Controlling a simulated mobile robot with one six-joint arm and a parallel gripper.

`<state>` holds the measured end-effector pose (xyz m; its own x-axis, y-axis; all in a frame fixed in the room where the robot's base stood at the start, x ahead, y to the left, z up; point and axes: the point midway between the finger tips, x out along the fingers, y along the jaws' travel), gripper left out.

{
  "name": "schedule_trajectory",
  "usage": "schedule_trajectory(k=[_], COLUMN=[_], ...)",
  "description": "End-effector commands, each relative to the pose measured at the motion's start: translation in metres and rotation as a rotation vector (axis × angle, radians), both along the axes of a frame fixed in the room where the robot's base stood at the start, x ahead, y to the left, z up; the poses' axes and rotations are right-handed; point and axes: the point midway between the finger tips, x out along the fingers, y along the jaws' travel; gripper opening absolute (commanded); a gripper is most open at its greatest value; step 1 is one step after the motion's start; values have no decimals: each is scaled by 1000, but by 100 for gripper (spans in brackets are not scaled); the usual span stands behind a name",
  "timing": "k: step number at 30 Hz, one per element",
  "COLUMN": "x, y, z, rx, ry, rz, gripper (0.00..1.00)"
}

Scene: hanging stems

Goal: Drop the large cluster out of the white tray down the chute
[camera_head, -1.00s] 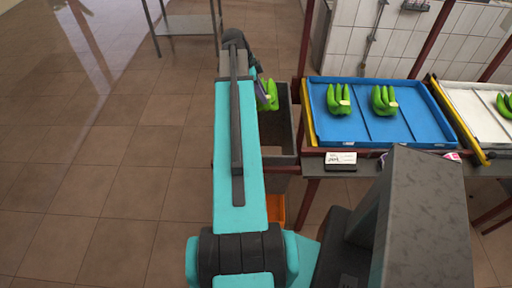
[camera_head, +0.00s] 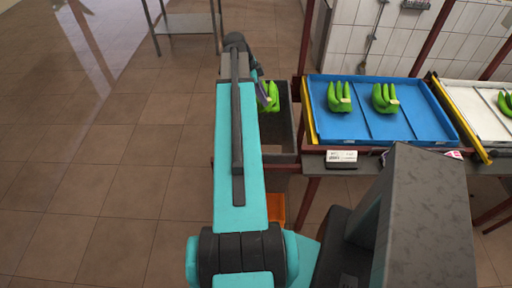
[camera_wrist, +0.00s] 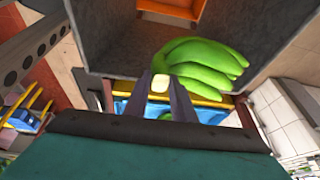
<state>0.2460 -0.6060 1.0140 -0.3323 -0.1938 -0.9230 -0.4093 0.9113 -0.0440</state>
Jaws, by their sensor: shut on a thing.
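My gripper (camera_wrist: 161,95) is shut on the crown of a green banana cluster (camera_wrist: 205,62); the cluster also shows in the head view (camera_head: 271,98), partly hidden by my arm. The cluster is at the mouth of the grey, open-topped chute (camera_head: 287,125), whose dark walls surround it in the wrist view (camera_wrist: 110,42). The cluster's fingers spread away from the jaws. The white tray (camera_head: 484,112) is at the right edge of the head view, with part of another green cluster (camera_head: 506,103) in it.
A blue tray (camera_head: 362,122) with two green clusters (camera_head: 339,97) stands right of the chute. A small white label box (camera_head: 342,157) sits at the table's front edge. An orange crate (camera_head: 276,208) is low beneath the chute. A metal table (camera_head: 188,24) stands at the back left, with open floor in front.

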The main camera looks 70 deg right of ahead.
Motion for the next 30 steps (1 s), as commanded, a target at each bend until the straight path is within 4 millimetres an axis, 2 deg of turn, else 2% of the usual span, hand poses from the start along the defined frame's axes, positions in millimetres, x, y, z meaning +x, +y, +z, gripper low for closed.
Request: schedule_trajectory(k=[12, 27, 28, 30], x=[0, 0, 0, 0], y=[-1, -1, -1, -1], z=[-30, -35, -35, -35], rx=[-5, -5, -5, -4], ry=[0, 0, 0, 0], rz=[0, 0, 0, -1], gripper=[0, 0, 26, 38])
